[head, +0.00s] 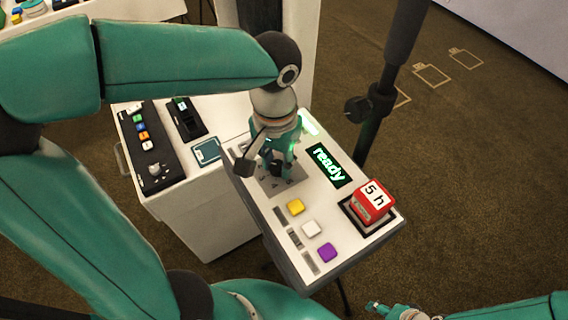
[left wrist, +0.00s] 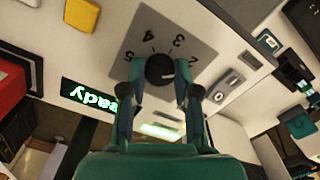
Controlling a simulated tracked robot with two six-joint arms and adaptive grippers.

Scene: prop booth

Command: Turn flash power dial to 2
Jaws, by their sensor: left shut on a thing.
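The flash power dial (left wrist: 159,69) is a black round knob on a grey square plate (left wrist: 185,33) printed with numbers; 2, 3, 4 and 5 show around it in the left wrist view. My left gripper (left wrist: 160,82) is shut on the knob, one finger on each side. I cannot tell for sure which number the knob points to. In the head view my left gripper (head: 277,170) points down onto the plate and hides the dial. My right gripper (head: 377,308) is low at the right, away from the panel, too small to read.
The white panel (head: 336,231) carries a green "ready" display (head: 329,165), yellow (head: 295,207), white (head: 312,229) and purple (head: 327,252) buttons, and a red "5 h" block (head: 371,202). A dark stand pole (head: 378,110) rises behind. A white cabinet (head: 208,220) with a black button strip (head: 148,150) stands left.

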